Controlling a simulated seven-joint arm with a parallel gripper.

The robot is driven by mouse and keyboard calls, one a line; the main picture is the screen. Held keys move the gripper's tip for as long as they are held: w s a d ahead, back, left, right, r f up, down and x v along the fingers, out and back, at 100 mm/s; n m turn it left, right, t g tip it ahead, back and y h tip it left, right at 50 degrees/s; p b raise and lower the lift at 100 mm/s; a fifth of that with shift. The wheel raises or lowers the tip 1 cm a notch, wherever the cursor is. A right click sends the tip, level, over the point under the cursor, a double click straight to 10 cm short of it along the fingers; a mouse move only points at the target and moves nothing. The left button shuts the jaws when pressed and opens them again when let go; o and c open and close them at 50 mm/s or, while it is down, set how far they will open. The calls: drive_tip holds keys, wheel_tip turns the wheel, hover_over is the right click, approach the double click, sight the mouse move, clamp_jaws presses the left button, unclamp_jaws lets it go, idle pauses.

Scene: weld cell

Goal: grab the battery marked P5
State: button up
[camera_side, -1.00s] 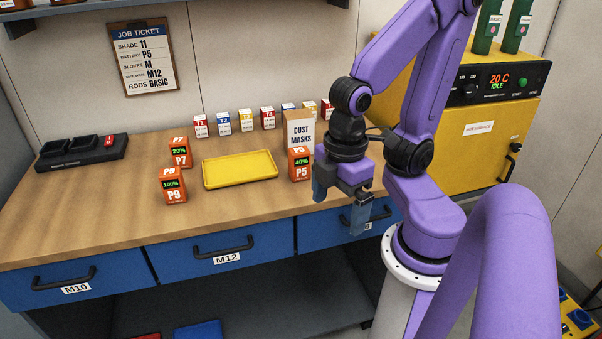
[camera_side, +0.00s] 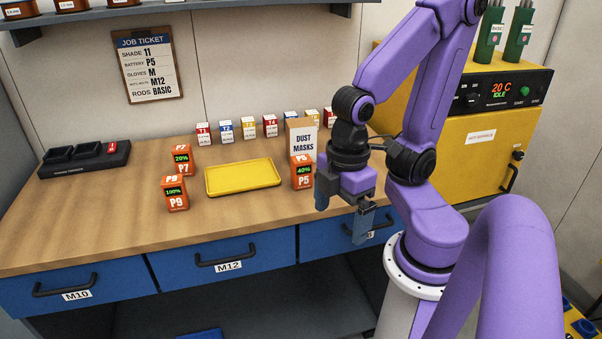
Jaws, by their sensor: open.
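The orange battery marked P5 (camera_side: 303,175) stands upright on the bench, with a green 40% display. It is just in front of the dust masks box, and its right edge is close to my gripper in the picture. My gripper (camera_side: 341,218) is open and empty, its two fingers apart, to the right of and nearer the camera than the P5 battery. Two other orange batteries stand to the left: P7 (camera_side: 184,161), showing 20%, and P9 (camera_side: 175,194), showing 100%.
A yellow tray (camera_side: 242,177) lies left of P5. The dust masks box (camera_side: 302,138) stands behind P5. Several small labelled boxes line the wall. A black charger (camera_side: 84,158) is at far left. Blue drawers (camera_side: 222,262) front the bench. A yellow oven (camera_side: 480,150) stands right.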

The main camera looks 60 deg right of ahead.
drive_tip(key=c, duration=0.5)
